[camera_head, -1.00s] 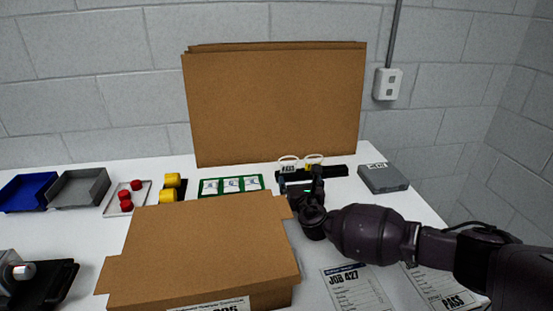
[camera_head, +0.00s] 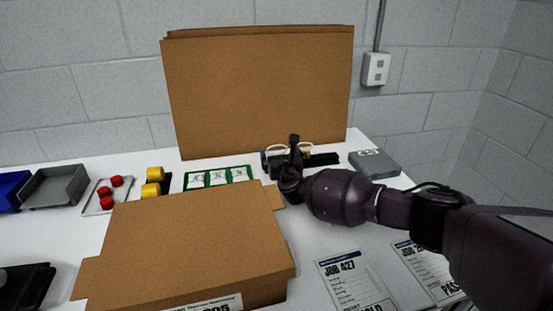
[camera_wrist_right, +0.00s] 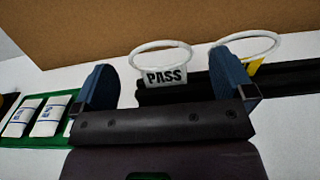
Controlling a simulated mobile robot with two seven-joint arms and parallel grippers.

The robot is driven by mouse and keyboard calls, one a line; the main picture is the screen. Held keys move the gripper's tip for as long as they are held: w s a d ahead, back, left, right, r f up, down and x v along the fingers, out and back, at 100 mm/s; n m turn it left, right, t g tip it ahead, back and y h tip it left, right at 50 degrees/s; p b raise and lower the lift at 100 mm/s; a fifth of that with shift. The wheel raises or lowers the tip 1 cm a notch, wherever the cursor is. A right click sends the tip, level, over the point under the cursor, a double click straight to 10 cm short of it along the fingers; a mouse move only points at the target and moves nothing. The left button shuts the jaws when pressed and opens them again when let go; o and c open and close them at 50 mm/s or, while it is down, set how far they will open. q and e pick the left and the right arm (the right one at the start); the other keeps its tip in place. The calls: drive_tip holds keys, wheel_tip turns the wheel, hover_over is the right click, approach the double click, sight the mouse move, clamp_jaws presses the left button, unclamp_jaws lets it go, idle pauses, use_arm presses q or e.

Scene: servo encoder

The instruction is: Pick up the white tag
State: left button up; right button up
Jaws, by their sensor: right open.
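The white tag (camera_wrist_right: 165,77), printed PASS and topped by a white loop, stands at a dark rack in the right wrist view. My right gripper (camera_wrist_right: 168,82) is open, with one blue finger left of the tag and the other to its right. Contact between the fingers and the tag cannot be made out. In the head view my right gripper (camera_head: 292,158) is in front of the rack (camera_head: 322,159) and hides most of the tag. A second loop with a yellow tag (camera_wrist_right: 256,67) is just right of the white one, partly behind the right finger.
A large cardboard panel (camera_head: 258,90) stands behind the rack. A green tray of white packets (camera_head: 219,178) lies to the left, a grey box (camera_head: 375,163) to the right. A cardboard box (camera_head: 190,240) fills the front middle. Job sheets (camera_head: 352,283) lie at the front right.

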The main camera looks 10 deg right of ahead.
drive_tip(key=shift+w+f+b, duration=0.2)
drive_tip(key=shift+w+f, duration=0.05)
drive_tip(key=shift+w, duration=0.3)
drive_tip(key=shift+w+f+b, duration=0.15)
drive_tip(key=shift+w+f, duration=0.05)
drive_tip(key=shift+w, duration=0.35)
drive_tip(key=shift+w+r, duration=0.1)
drive_tip(key=shift+w, duration=0.1)
drive_tip(key=shift+w+r, duration=0.1)
drive_tip(key=shift+r, duration=0.15)
drive_tip(key=c, duration=0.9)
